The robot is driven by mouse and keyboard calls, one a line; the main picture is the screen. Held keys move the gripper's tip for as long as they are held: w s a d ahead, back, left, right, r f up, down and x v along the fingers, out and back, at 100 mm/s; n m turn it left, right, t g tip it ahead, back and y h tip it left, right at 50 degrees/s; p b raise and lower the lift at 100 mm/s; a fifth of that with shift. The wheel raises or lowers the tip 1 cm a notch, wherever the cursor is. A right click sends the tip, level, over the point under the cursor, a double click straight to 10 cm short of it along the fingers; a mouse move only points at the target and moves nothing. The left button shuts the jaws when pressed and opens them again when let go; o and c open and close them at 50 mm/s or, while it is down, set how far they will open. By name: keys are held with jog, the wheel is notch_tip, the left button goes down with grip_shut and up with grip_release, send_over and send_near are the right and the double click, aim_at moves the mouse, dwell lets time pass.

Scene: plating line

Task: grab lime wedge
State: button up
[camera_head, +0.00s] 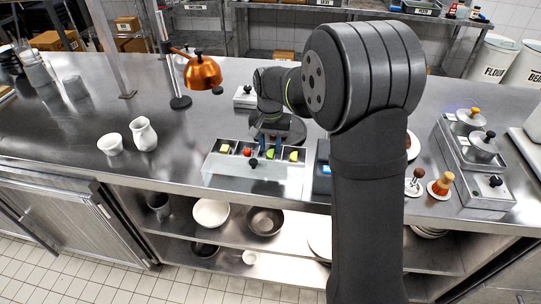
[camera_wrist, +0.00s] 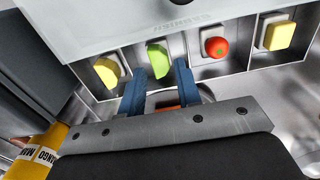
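The lime wedge (camera_wrist: 157,55) is bright green and sits in one compartment of the garnish tray. It also shows in the head view (camera_head: 270,154). My gripper (camera_wrist: 160,68) has two blue fingers spread apart, with nothing held between them. In the wrist view the lime appears just beyond the fingertips, between their lines. I cannot tell the exact height gap. In the head view my gripper (camera_head: 270,142) is over the tray's back edge, close to the lime.
Beside the lime are a yellow wedge (camera_wrist: 107,72) and a red tomato (camera_wrist: 216,47); a yellow block (camera_wrist: 279,36) lies beyond the tomato. A clear panel (camera_wrist: 150,18) marked GARNISH borders the tray. A yellow mango bottle (camera_wrist: 40,152) stands nearby. The counter left of the tray has free room.

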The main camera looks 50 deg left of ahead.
notch_tip(320, 180, down, 2)
jog(key=shift+f, duration=0.1)
jog(key=c, duration=0.5)
jog(key=shift+r, duration=0.2)
